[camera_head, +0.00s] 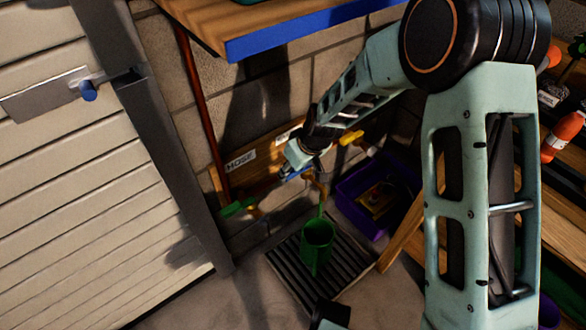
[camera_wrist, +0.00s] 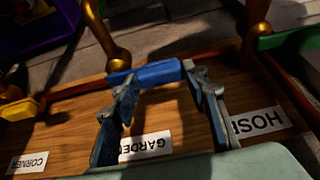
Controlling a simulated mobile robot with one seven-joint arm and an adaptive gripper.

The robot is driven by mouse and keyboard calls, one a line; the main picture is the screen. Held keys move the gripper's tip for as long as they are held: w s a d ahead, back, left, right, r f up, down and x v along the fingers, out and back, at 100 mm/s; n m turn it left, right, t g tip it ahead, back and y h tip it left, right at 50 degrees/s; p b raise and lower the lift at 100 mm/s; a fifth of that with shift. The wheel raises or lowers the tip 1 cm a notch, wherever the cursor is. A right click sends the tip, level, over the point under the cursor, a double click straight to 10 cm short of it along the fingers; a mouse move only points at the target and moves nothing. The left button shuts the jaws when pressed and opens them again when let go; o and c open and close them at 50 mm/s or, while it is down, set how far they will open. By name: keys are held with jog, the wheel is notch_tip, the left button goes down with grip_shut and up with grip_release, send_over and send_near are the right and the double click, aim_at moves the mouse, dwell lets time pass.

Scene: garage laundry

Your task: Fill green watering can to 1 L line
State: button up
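The green watering can (camera_head: 318,240) stands upright on a dark slatted drain grate (camera_head: 283,268). Its fill lines and water level cannot be made out. Above it a wooden board (camera_wrist: 70,130) carries pipes and taps labelled HOSE (camera_wrist: 257,123), GARDEN (camera_wrist: 146,146) and CORNER (camera_wrist: 28,163). The blue tap handle (camera_wrist: 145,73) is at the GARDEN label, the green handle (camera_wrist: 285,38) by HOSE, and the yellow handle (camera_wrist: 18,110) toward CORNER. My gripper (camera_wrist: 156,80) has its fingers spread, with the blue handle across their tips; whether they touch it is unclear.
A purple crate (camera_head: 345,200) stands right of the grate. A wooden shelf with a blue front edge (camera_head: 290,35) overhangs the taps. A panelled door (camera_head: 75,170) is at left. Wooden shelving with an orange bottle (camera_head: 562,135) is at right.

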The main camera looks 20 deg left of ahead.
grip_shut()
jog(key=shift+d, duration=0.15)
jog(key=shift+d+n+g, duration=0.4)
jog(key=shift+d+n, duration=0.15)
jog(key=shift+n, duration=0.55)
jog(key=shift+s+d+n+g+p, duration=0.1)
jog(key=shift+d+n+g+p, duration=0.45)
jog(key=shift+n, duration=1.15)
jog(key=shift+d, duration=0.3)
jog(key=o, duration=0.6)
grip_release()
